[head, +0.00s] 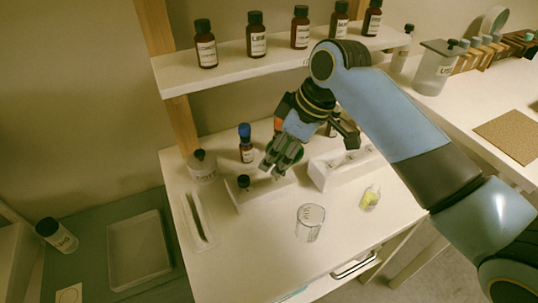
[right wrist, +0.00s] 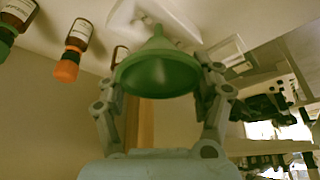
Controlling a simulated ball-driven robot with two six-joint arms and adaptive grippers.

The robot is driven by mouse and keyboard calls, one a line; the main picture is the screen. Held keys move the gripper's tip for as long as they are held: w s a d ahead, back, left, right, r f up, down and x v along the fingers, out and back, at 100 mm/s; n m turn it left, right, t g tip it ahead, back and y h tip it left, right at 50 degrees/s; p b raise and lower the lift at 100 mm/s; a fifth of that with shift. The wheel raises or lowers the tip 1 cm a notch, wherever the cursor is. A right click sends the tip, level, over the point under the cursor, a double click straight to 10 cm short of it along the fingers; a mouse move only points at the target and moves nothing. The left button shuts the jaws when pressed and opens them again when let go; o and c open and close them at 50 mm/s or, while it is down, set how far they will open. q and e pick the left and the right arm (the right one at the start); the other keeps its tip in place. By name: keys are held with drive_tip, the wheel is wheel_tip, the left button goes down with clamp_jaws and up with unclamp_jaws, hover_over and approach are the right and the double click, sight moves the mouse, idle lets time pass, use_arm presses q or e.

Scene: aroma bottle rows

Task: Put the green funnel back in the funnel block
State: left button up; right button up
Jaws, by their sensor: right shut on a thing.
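The green funnel (right wrist: 158,68) is between the fingers of my right gripper (right wrist: 160,85), wide mouth toward the wrist camera and spout pointing away. In the head view only a sliver of green (head: 299,155) shows behind my right gripper (head: 273,170), which is shut on the funnel above the table. Two low white blocks stand below and beside it: a left one (head: 262,192) with a dark knob at its left end, and a right one (head: 340,171) with several dark spots on top. I cannot tell for sure which is the funnel block. My left gripper is out of view.
A blue-topped brown bottle (head: 246,153) stands behind the left block. A clear beaker (head: 310,222) and a yellow-green bottle (head: 370,197) stand in front. A narrow white tray (head: 198,220) lies left. A shelf (head: 228,67) with several brown bottles hangs above.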

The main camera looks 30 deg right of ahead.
drive_tip(key=w+f, duration=0.1)
drive_tip(key=f, duration=0.1)
drive_tip(key=w+f, duration=0.3)
drive_tip(key=f, duration=0.1)
drive_tip(key=shift+w+d+f+p, duration=0.1)
drive_tip(key=shift+w+f+p, duration=0.2)
drive_tip(key=shift+w+p, duration=0.05)
drive_tip(key=shift+w+f, duration=0.1)
drive_tip(key=shift+f, duration=0.1)
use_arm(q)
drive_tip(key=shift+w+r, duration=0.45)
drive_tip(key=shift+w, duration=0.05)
use_arm(e)
drive_tip(key=shift+f, duration=0.3)
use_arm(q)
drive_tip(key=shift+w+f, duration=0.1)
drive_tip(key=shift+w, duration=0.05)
use_arm(e)
drive_tip(key=o, duration=1)
